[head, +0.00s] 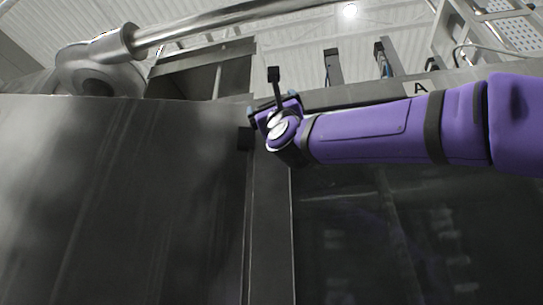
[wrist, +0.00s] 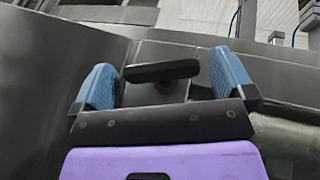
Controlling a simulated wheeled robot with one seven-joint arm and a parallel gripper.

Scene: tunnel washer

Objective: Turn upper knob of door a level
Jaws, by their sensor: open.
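The upper knob, a black bar-shaped handle (wrist: 162,71), shows in the wrist view on a short stem against a grey metal surface. It lies roughly crosswise between the two blue fingers of my gripper (wrist: 164,80). The fingers are open, with a visible gap on each side of the knob. In the head view my gripper (head: 274,106) is at the top of the metal post between two dark panels, and it hides the knob or most of it. The label A (head: 421,88) marks the beam above the right panel, door A.
A dark block (head: 246,138) sits just left of my gripper at the panel edge. A large pipe (head: 210,25) crosses above on the left. Brackets (head: 333,67) and a ladder-like frame (head: 470,30) stand above on the right.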

